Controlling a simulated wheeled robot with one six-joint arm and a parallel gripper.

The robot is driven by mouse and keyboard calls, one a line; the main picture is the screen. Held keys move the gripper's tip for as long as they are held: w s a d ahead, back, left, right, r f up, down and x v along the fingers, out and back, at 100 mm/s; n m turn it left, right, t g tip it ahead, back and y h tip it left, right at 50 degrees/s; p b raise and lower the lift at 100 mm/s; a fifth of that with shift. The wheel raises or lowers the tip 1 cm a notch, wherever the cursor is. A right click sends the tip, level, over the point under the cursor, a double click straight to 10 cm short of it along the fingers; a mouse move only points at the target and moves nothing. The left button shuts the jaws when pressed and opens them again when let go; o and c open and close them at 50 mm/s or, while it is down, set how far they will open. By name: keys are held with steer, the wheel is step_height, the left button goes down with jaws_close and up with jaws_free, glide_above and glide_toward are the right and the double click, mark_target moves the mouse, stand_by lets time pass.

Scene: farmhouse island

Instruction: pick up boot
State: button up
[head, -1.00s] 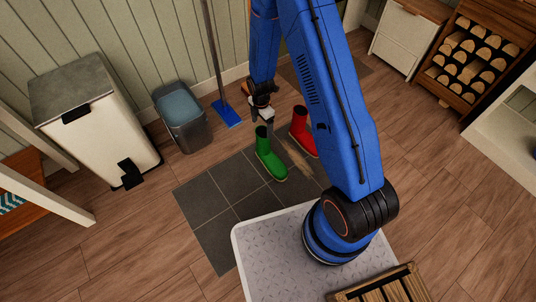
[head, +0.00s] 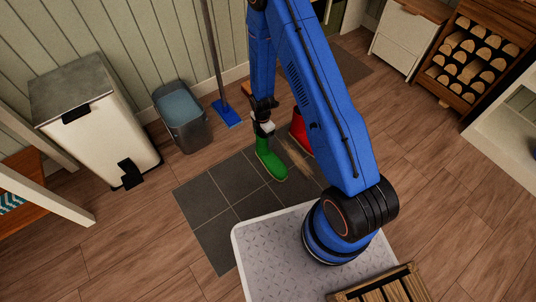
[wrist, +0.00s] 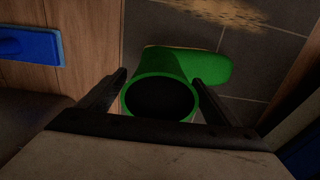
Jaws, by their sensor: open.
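A green boot (head: 269,160) stands upright on dark grey floor tiles, its toe pointing toward the lower right in the head view. A red boot (head: 300,130) stands close to its right, partly hidden behind my arm. My gripper (head: 264,130) is at the top of the green boot. In the wrist view the green boot (wrist: 182,66) shows its round open top between the two fingers of my gripper (wrist: 160,90). The jaws are open, with one finger on each side of the shaft. I cannot tell whether either finger touches it.
A blue mop head (head: 227,113) lies on the wood floor left of my gripper and shows in the wrist view (wrist: 30,45). A grey bin (head: 182,125) and a white pedal bin (head: 95,125) stand further left. The grey tiles (head: 215,205) are clear left of the boot.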

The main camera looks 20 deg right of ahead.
steer(key=shift+f, duration=0.1)
steer(key=c, duration=1.8)
step_height(320, 180, up, 10)
stand_by(0.7)
